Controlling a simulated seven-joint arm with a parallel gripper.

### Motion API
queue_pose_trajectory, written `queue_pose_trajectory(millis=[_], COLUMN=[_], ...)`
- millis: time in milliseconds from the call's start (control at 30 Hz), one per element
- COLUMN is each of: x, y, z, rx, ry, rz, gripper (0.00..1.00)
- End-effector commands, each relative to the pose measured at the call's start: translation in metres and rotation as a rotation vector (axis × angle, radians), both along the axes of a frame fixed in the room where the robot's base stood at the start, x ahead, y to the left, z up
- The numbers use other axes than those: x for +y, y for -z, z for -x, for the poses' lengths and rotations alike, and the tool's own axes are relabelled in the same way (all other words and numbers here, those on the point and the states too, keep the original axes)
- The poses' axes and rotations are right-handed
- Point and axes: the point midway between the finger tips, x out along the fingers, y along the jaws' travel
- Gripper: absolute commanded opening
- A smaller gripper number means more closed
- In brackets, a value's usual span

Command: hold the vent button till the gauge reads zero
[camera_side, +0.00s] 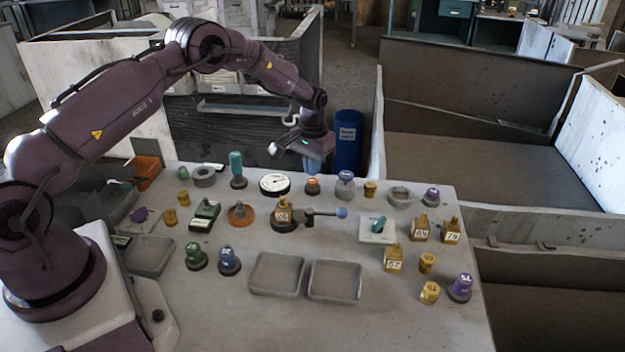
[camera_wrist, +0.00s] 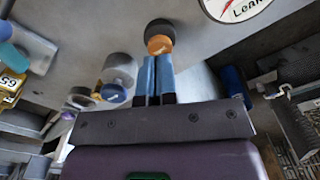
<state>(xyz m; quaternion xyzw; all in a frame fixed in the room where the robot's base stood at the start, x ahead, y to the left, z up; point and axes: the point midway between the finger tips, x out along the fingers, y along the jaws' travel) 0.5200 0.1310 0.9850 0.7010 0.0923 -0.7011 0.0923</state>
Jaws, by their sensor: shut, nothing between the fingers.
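A small orange-topped button (camera_side: 312,184) on a dark base stands near the back of the table; it also shows just beyond my fingertips in the wrist view (camera_wrist: 158,43). I take it for the vent button, though no label on it is readable. A round white gauge (camera_side: 275,184) stands to its left; in the wrist view its dial (camera_wrist: 236,6) is cut off, showing "Leak" and part of a red needle. The reading cannot be made out. My gripper (camera_side: 313,172) points down over the button, its blue fingers (camera_wrist: 157,60) shut and empty. Whether they touch the button is unclear.
A grey jar-like part with a bluish top (camera_side: 345,182) stands close right of the button, and a teal-topped part (camera_side: 237,168) left of the gauge. Two grey trays (camera_side: 277,290) (camera_side: 335,298) lie in front. Several numbered brass pieces (camera_side: 420,230) stand at right.

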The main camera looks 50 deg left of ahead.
Motion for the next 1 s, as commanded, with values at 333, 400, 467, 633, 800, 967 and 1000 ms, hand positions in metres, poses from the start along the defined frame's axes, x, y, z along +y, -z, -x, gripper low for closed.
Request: queue_pose_trajectory(millis=[333,400,467,633,800,967,1000], x=[0.000,0.000,0.000,0.000,0.000,0.000,0.000], y=[0.015,0.017,0.020,0.027,0.026,0.026,0.026], z=[0.000,0.000,0.000,0.000,0.000,0.000,0.000], rx=[0.001,0.000,0.000,0.000,-0.001,-0.001,0.000], ry=[0.000,0.000,0.000,0.000,0.000,0.000,0.000], rz=[0.000,0.000,0.000,0.000,0.000,0.000,0.000], gripper=[0.00,0.00,0.00,0.00,0.00,0.00,0.00])
